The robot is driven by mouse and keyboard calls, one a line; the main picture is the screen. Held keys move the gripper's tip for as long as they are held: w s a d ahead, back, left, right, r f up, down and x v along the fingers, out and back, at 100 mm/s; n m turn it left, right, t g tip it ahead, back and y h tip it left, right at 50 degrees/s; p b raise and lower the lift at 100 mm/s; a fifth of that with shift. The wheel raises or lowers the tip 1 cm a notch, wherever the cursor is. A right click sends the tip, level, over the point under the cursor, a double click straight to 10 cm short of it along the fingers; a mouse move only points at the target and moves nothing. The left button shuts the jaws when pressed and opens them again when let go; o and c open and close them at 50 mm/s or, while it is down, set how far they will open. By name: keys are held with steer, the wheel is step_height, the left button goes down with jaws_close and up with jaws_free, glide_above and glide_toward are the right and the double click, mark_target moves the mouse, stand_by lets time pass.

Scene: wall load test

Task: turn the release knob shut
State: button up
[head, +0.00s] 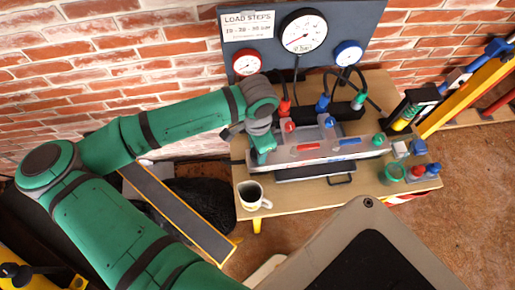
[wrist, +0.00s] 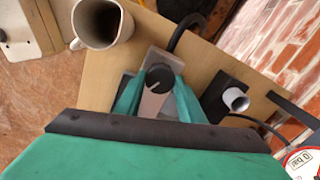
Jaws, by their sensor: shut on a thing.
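The release knob (wrist: 159,78) is a round black knob with a pale pointer mark, in the wrist view, on a grey metal block. My gripper (wrist: 157,92) has its two green fingers on either side of the knob and is shut on it. In the head view my gripper (head: 262,148) is at the left end of the grey pump unit (head: 310,145) on the wooden bench. There the gripper hides the knob.
A mug (head: 250,194) stands at the bench's front left, close to my gripper; it also shows in the wrist view (wrist: 101,22). A dark gauge board (head: 272,52) with red, white and blue gauges stands behind. Hoses and colored fittings crowd the bench's right side.

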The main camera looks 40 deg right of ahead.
steer(key=m, duration=1.2)
steer(key=shift+w+a, duration=0.1)
stand_by(0.6)
steer(key=o, duration=1)
steer(key=shift+o, duration=0.2)
